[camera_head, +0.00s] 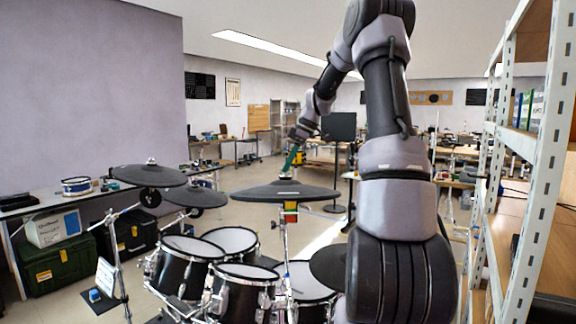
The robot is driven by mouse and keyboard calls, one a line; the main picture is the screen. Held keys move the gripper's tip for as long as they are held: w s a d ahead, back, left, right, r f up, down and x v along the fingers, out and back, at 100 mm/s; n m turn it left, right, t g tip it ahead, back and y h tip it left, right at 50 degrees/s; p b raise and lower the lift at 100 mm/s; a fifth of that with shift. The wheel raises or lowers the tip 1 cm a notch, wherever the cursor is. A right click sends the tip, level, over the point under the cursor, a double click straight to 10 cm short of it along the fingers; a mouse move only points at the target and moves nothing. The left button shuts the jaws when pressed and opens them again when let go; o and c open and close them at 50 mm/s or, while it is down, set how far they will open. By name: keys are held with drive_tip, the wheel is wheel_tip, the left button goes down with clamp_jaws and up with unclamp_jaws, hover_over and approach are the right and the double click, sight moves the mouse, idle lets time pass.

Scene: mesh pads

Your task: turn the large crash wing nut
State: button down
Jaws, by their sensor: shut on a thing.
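The large crash (262,192) is a dark, wide cymbal pad on its stand in the middle of the view. My arm reaches over from the upper right. My gripper (287,172), with teal fingers, points down at the centre of this cymbal. It is shut on the large crash wing nut at the top of the stand. The nut is very small here and mostly hidden by the fingers, so its turn angle cannot be told. A small red and green block (290,213) shows on the stand just below the cymbal.
Two other dark cymbals (150,177) stand to the left. Several mesh-headed drums (188,249) stand below. A metal shelf (545,180) rises close on the right. Green and black cases (57,263) sit under a table at the left.

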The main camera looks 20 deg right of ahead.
drive_tip(key=shift+d+n, duration=0.2)
drive_tip(key=shift+n, duration=0.1)
drive_tip(key=c, duration=0.9)
unclamp_jaws()
drive_tip(key=shift+d, duration=0.1)
drive_tip(key=shift+c, duration=0.2)
drive_tip(key=shift+r, duration=0.1)
drive_tip(key=v, duration=1)
drive_tip(key=shift+d+r, duration=0.2)
drive_tip(key=shift+r, duration=0.1)
